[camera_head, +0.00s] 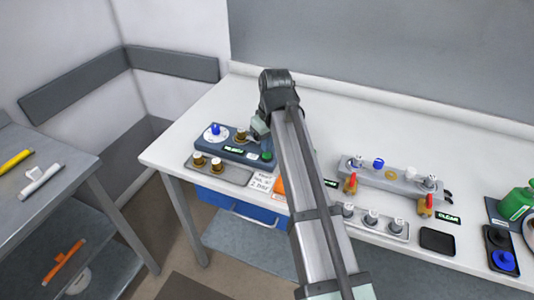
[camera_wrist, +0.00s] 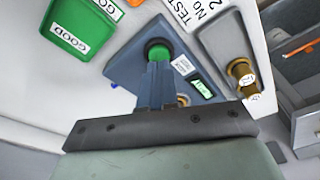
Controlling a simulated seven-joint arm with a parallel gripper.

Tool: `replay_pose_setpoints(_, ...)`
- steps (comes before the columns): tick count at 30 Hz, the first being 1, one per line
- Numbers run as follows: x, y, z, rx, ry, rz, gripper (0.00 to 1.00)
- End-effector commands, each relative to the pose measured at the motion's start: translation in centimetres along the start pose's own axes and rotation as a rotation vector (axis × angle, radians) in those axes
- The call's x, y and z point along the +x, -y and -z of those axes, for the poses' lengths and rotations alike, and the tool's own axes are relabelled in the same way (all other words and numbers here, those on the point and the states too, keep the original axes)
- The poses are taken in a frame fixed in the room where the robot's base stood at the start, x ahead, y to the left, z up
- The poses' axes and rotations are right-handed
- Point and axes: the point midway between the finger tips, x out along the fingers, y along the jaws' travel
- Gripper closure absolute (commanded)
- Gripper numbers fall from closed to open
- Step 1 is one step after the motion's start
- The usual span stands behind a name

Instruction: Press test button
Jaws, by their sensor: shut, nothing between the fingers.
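The tester is a dark blue box; its bare face shows in the wrist view (camera_wrist: 125,66) and its body stands at the left of the white table in the head view (camera_head: 254,149). It carries a blue knob (camera_head: 215,128), a lit green display (camera_head: 233,150) and a round green button (camera_head: 267,156). A brass-topped part (camera_head: 240,135) stands at it. In the wrist view, the green button (camera_wrist: 157,46) sits right beyond the tips of my gripper (camera_wrist: 157,64). The fingers are together and empty. I cannot tell whether they touch the button.
A tray (camera_head: 238,176) with two brass-topped parts (camera_head: 216,165) lies before the tester. A green GOOD bin (camera_wrist: 80,25) is nearby. A grey fixture (camera_head: 392,182) with red-handled pieces stands right, beside a tray of several parts (camera_head: 371,218). The table's back is clear.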

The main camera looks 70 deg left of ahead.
Motion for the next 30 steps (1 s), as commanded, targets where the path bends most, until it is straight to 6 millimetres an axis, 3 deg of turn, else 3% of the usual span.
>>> replay_pose_setpoints(30, 1.8, 0.0, -0.3, 0.000, 0.000, 0.000, 1.00)
